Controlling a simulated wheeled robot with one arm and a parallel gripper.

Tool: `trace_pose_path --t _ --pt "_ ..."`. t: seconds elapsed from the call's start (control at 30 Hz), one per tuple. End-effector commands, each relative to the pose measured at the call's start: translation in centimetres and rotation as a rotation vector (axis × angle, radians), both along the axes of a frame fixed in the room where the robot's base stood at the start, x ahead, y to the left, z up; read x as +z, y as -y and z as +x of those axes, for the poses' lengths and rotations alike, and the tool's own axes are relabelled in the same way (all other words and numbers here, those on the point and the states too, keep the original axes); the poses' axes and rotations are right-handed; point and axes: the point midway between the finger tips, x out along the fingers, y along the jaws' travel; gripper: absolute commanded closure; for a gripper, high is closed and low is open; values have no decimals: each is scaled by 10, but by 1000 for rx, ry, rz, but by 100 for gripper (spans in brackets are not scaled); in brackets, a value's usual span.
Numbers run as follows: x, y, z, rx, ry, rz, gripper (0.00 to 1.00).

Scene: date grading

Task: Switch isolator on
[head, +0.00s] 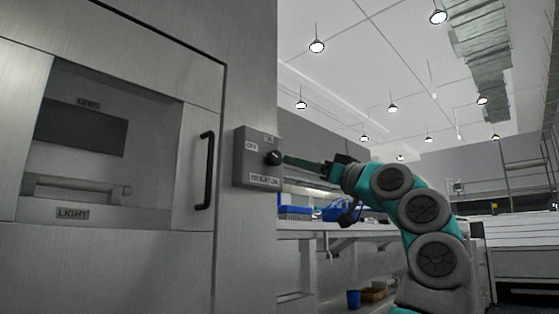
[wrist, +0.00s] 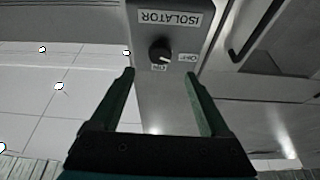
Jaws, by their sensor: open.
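The isolator (head: 243,172) is a grey box on the steel cabinet's face, with OFF, ON and ISOLATOR labels. Its round black knob (head: 273,158) sticks out of the front. In the wrist view the box is upside down, and the knob (wrist: 158,50) has a white mark pointing roughly towards the OFF label (wrist: 188,57). The ON label (wrist: 158,68) is below the knob there. My gripper (head: 290,161) points at the knob from the right in the head view. In the wrist view its green fingers (wrist: 158,73) are open and empty, apart from the knob, which lies ahead between their lines.
A cabinet door with a window and a black handle (head: 205,170) is left of the isolator. A bench (head: 345,226) with blue bins (head: 296,213) stands behind my arm. The space around my fingers looks clear.

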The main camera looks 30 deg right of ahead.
Motion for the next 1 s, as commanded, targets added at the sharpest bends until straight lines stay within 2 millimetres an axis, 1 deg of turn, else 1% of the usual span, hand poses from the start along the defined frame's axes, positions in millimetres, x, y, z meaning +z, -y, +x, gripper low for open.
trace_pose_path --t 0.17,0.3,0.5,0.63,0.83,0.87,1.0 --pt "8 -5 15 1 -3 1 20" --pt "17 -12 35 3 -6 1 20" --pt "27 -21 59 2 -5 1 20" --pt "29 -22 66 1 -4 4 20" --pt "28 -22 66 2 -3 3 20" --pt "28 -22 66 2 -3 3 22" --pt "28 -23 66 1 -3 2 38"
